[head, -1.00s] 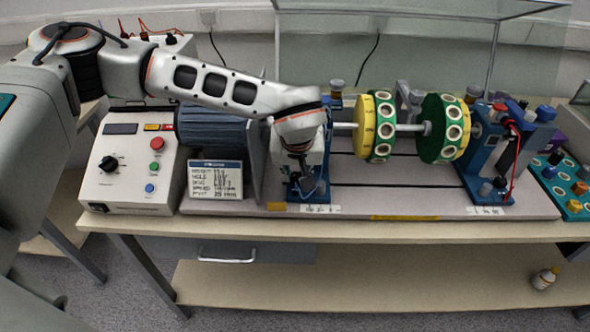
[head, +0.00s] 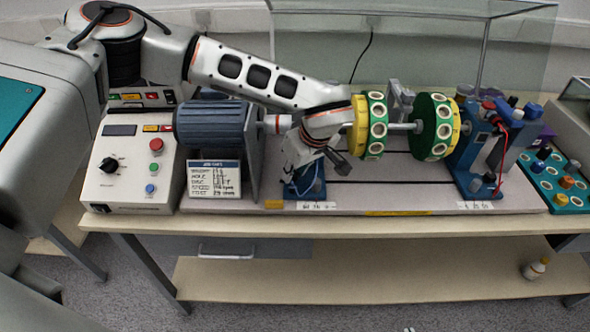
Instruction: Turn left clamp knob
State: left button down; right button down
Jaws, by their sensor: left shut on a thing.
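The left bearing stand (head: 300,190) is blue and stands left of the green and yellow discs (head: 376,124). My left gripper (head: 318,168) is in front of this stand, under my wrist, which covers its upper part. A dark finger part of the gripper sticks out to the right. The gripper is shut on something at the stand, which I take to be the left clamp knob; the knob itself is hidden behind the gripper. The right bearing stand (head: 468,165) is in plain view, with small dark knobs near its foot. My right gripper is not in view.
A blue-grey motor (head: 212,127), a data plate (head: 214,179) and a control box (head: 130,180) stand to the left. A teal tray (head: 556,191) with coloured parts lies at the right. The base plate's front strip (head: 400,190) is clear. A glass guard (head: 440,40) rises behind.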

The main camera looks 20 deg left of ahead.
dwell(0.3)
pick_arm(q)
jog(key=c, duration=1.8)
grip_release()
jog(key=shift+o, duration=0.2)
jog(key=shift+r, duration=0.1)
jog(key=shift+d+r, duration=0.15)
jog(key=shift+r, duration=0.1)
jog(key=v, duration=1.1)
jog(key=shift+s+r, duration=0.1)
jog(key=shift+s, duration=0.05)
